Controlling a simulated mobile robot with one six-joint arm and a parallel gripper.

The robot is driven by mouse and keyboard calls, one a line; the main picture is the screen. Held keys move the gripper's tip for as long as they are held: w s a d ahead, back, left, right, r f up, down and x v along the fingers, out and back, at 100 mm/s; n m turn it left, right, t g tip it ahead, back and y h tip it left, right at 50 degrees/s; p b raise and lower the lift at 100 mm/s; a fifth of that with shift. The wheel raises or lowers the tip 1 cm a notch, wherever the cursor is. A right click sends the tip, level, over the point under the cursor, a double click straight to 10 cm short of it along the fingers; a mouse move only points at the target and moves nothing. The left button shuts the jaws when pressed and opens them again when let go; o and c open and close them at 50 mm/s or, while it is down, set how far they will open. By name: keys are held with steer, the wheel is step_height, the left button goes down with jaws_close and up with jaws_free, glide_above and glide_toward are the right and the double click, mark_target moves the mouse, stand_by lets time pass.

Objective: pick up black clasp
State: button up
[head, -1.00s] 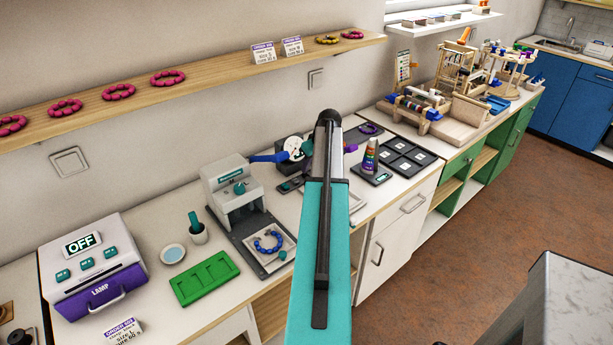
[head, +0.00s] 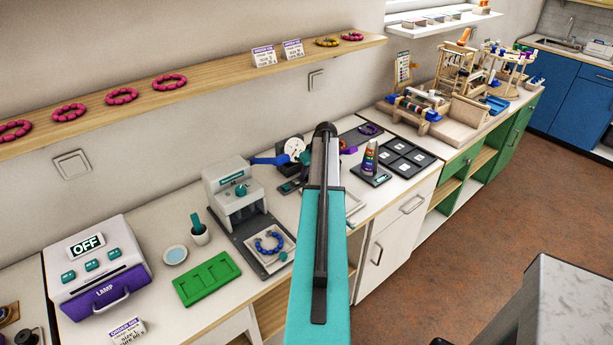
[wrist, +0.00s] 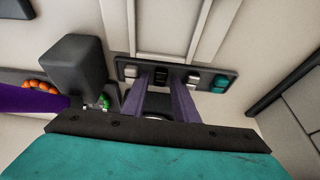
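The black clasp (wrist: 162,76) appears as a small dark block in a dark strip tray (wrist: 175,69), with white pieces on either side of it and a teal piece at the right end. My gripper (wrist: 163,88) shows in the wrist view as two purple fingers, apart, reaching towards the tray. The black clasp shows between the fingertips, and I see nothing held. Whether the fingers are level with the clasp or above it I cannot tell. In the head view my arm hides most of the gripper, and the clasp cannot be made out.
A dark grey block (wrist: 82,72) stands close left of my fingers, with a purple part and orange beads beside it. In the head view a press (head: 235,195), a blue bead bracelet (head: 268,243), a glue bottle (head: 370,158) and a compartment tray (head: 405,155) share the counter.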

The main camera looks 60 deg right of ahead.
steer(key=shift+f, duration=0.2)
stand_by(0.4)
jaws_close()
steer(key=shift+r, duration=0.2)
steer(key=shift+r+b, duration=0.9)
steer(key=shift+r, duration=0.55)
steer(key=s+b, duration=0.1)
steer(key=s, duration=0.4)
steer(key=s+a+r+b, duration=0.1)
steer(key=s+b, duration=0.1)
steer(key=s, duration=0.3)
steer(key=s+a+b, duration=0.1)
steer(key=s, duration=0.4)
steer(key=shift+s+a+r, duration=0.25)
steer(key=shift+s+r, duration=0.1)
steer(key=shift+r, duration=0.05)
steer(key=shift+w, duration=0.1)
